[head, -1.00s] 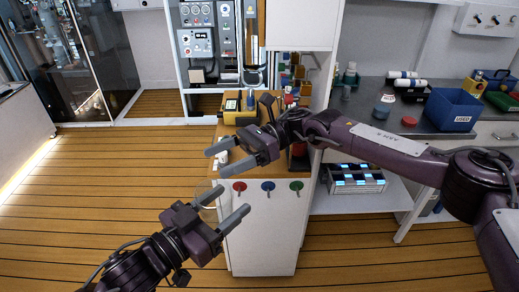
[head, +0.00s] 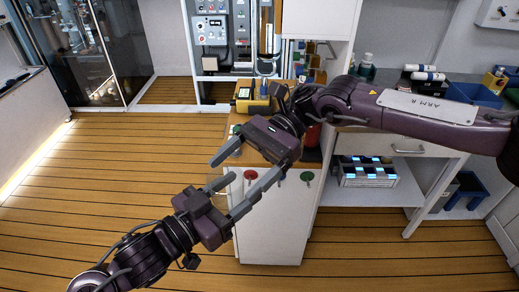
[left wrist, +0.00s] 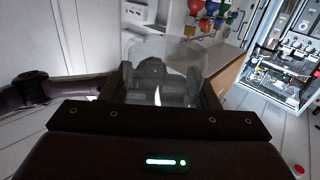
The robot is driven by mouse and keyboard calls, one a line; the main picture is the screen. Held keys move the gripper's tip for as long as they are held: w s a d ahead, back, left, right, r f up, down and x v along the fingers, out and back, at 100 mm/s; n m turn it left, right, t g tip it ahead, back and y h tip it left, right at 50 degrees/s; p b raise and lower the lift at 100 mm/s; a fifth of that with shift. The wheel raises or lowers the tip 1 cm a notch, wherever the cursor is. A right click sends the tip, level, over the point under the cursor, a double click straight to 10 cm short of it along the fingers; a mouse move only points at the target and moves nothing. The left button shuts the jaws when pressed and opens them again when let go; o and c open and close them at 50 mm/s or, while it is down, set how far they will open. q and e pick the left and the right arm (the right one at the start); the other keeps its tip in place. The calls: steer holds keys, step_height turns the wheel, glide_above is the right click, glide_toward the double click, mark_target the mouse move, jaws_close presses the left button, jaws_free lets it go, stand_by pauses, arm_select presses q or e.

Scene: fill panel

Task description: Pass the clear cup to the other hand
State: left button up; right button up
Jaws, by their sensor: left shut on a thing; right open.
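The clear cup (left wrist: 165,60) shows as a see-through, pale shape between my left gripper's fingers in the left wrist view. In the head view its faint outline (head: 221,184) is hard to make out. My left gripper (head: 237,193) is shut on the cup, holding it in the air in front of the white cabinet. My right gripper (head: 231,178) is open, with its fingers pointing down-left toward the left gripper. The two grippers' fingers nearly overlap in the head view; I cannot tell whether the right one touches the cup. A dark shape shows through the cup in the wrist view.
At right are a bench with bottles and blue bins, and a lower shelf with a lit rack (head: 367,172). The wooden floor at left is clear.

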mark_target(212, 196)
steer(key=shift+x, duration=1.8)
steer(key=c, duration=1.1)
arm_select(q)
steer(key=o, duration=1.1)
steer(key=shift+c, duration=0.2)
